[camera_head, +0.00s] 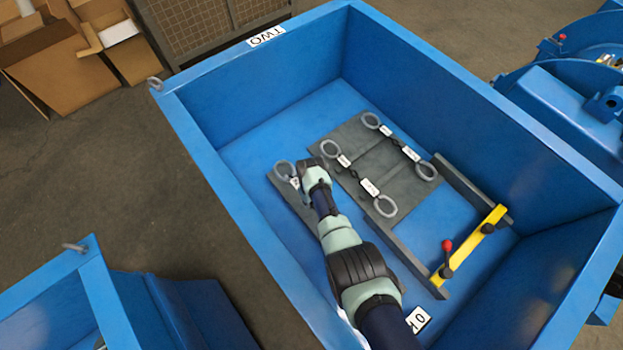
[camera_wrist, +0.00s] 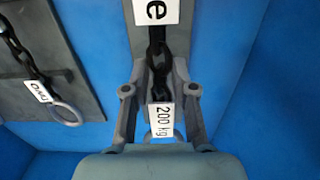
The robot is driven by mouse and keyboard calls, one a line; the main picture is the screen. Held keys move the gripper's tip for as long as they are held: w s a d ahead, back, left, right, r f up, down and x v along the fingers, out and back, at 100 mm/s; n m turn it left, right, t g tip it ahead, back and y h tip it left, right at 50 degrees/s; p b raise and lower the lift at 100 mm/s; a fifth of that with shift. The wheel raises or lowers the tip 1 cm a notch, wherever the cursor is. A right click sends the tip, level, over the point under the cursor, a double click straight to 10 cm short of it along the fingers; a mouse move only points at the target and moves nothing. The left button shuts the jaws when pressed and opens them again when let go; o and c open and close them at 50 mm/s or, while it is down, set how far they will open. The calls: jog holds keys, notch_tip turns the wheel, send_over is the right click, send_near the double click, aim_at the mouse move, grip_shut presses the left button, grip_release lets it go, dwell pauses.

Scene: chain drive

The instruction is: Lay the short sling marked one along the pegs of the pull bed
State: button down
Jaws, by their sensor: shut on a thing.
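My gripper (camera_wrist: 160,76) is shut on the black chain of a short sling (camera_wrist: 157,48), over a grey strip (camera_wrist: 140,38). In the wrist view the sling carries a tag reading "200 kg" (camera_wrist: 161,119). A white plate (camera_wrist: 157,11) at the top edge shows only an "e"; the rest is cut off. A pale ring shows partly behind the lower tag. In the head view my gripper (camera_head: 308,170) is beside a grey ring (camera_head: 284,168) and a white tag, and my arm hides much of the sling. I cannot make out the pegs.
A grey board (camera_head: 368,158) to the right holds other ringed slings; one is tagged "two" (camera_wrist: 39,92). A yellow bar (camera_head: 480,238) with a red-knobbed lever (camera_head: 447,246) stands near grey rails. High blue walls (camera_head: 215,160) surround the bin. Blue floor is free between them.

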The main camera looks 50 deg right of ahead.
jog(key=shift+d, duration=0.1)
notch_tip(320, 180, down, 7)
jog(key=b, duration=0.6)
jog(key=shift+r, duration=0.1)
jog(key=shift+f+b, duration=0.6)
jog(key=shift+b, duration=0.15)
jog(key=c, duration=0.9)
grip_release()
jog(key=shift+w, duration=0.1)
jog(key=shift+c, duration=0.2)
jog(key=shift+o, duration=0.4)
notch_tip(320, 180, up, 33)
jog(key=s+a+p, duration=0.1)
jog(key=a+p, duration=0.1)
jog(key=p, duration=3.1)
jog(key=shift+s+r, duration=0.15)
jog(key=shift+r, duration=0.05)
